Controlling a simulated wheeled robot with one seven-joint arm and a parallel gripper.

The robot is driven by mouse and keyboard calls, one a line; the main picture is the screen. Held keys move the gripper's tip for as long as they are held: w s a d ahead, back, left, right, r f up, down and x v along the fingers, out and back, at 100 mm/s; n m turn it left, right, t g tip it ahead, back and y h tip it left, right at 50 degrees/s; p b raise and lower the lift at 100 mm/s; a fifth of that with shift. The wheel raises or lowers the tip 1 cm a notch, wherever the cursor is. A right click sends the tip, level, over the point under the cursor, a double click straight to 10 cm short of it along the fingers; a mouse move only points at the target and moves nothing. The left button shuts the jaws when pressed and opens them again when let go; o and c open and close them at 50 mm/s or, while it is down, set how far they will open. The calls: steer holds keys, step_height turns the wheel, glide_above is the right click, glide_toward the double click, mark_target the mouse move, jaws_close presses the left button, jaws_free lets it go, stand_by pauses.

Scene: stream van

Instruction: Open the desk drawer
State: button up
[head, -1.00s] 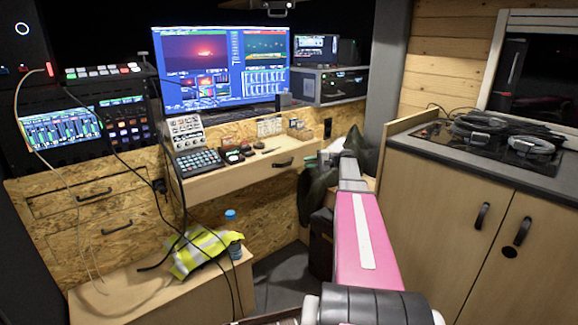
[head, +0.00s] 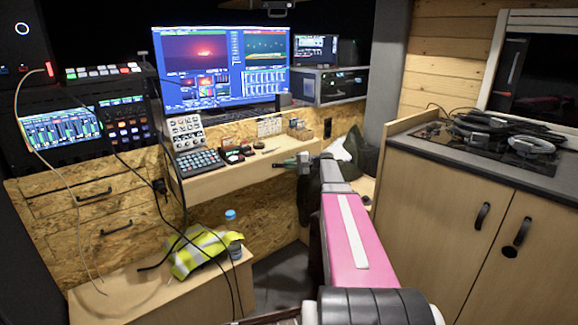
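The desk drawer (head: 225,181) is the pale wood front under the desk top, below the keypad and monitor. It looks shut. Its dark handle, near the right end of the front, is now covered by my gripper. My gripper (head: 284,163) is small and grey-green at the far end of my pink arm, in front of the handle area. I cannot tell whether it touches the handle or whether its fingers are open or shut.
A low wooden bench (head: 150,290) with a yellow hi-vis vest (head: 200,250) and a blue-capped bottle (head: 231,220) stands at lower left. Cables hang there. A cabinet (head: 450,200) lines the right side. A dark bag or cloth (head: 362,152) sits behind my arm.

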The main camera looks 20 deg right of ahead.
jaws_close()
steer(key=s+d, duration=0.6)
steer(key=s, duration=0.7)
steer(key=shift+s, duration=0.2)
steer(key=shift+o, duration=1.2)
jaws_free()
steer(key=shift+d, duration=0.15)
steer(key=v, duration=1)
steer(key=shift+d, duration=0.3)
steer(key=shift+s, duration=0.1)
